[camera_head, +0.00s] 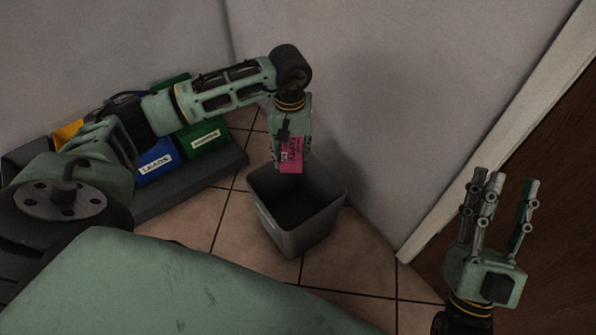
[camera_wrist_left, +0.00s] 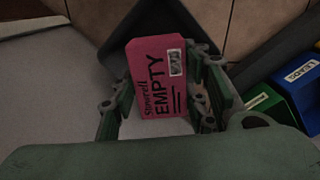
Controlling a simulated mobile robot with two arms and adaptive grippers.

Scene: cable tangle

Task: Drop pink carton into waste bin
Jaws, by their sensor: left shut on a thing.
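The pink carton (camera_head: 291,158) is held in my left gripper (camera_head: 289,160), over the back part of the waste bin's opening in the head view. In the left wrist view the pink carton (camera_wrist_left: 158,78) shows the word EMPTY and sits between the fingers of my left gripper (camera_wrist_left: 160,105). The grey waste bin (camera_head: 297,243) stands on the tiled floor; the part of its inside that shows is dark and looks empty. In the left wrist view a dark part of the bin (camera_wrist_left: 95,22) shows behind the carton. My right gripper (camera_head: 502,190) is open and empty at the right, its fingers pointing up.
A blue bin (camera_head: 155,172) marked LEADS and a green bin (camera_head: 208,140) stand in a dark tray (camera_head: 190,197) left of the waste bin. A yellow bin (camera_head: 68,134) is partly hidden behind my left arm. A grey wall (camera_head: 400,90) rises close behind the waste bin.

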